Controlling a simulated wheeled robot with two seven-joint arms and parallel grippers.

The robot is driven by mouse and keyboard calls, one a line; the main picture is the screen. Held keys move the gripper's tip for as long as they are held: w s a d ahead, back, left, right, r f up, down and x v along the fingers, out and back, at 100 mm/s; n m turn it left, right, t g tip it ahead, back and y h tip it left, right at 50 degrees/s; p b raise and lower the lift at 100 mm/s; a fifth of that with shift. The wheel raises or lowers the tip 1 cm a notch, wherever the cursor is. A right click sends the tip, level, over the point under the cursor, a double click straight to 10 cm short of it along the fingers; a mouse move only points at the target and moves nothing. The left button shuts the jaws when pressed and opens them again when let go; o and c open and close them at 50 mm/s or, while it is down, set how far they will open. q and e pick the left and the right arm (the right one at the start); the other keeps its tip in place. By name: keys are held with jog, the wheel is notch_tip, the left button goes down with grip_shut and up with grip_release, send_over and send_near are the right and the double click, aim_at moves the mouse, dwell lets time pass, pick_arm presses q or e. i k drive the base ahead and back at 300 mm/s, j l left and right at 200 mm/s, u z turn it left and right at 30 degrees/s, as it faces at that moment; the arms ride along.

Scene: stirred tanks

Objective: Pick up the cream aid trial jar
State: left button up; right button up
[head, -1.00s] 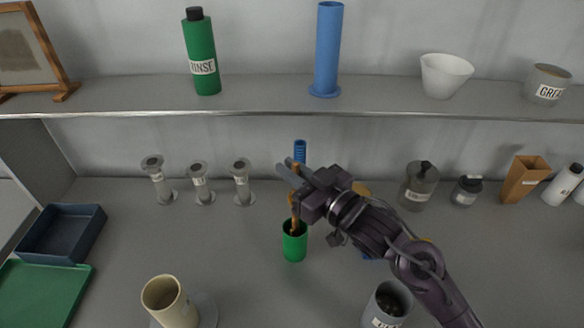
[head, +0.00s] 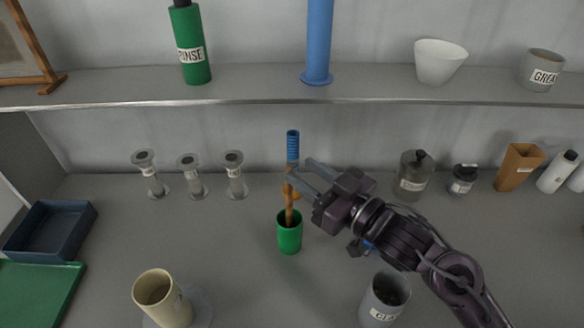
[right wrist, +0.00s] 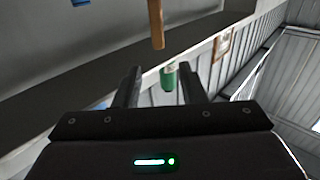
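A cream jar (head: 163,298) stands upright, open-topped, at the lower left of the head view, on or in front of a grey round base (head: 200,308). No label shows on its visible side. My right gripper (head: 306,176) is well up and right of it, beside a wooden stick (head: 289,205) that stands in a green cup (head: 289,238). Its fingers also show in the right wrist view (right wrist: 162,88), apart with nothing held between them. The wooden stick (right wrist: 156,25) lies beyond them there. My left gripper is not in view.
Three grey stands (head: 191,177) are at the back left. A dark blue tray (head: 50,232) and a green tray (head: 40,290) lie at left. A grey labelled jar (head: 384,300) is at lower right. The shelf (head: 250,88) runs above. The counter between cream jar and green cup is clear.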

aim_at(155, 291)
jog(key=k, duration=1.5)
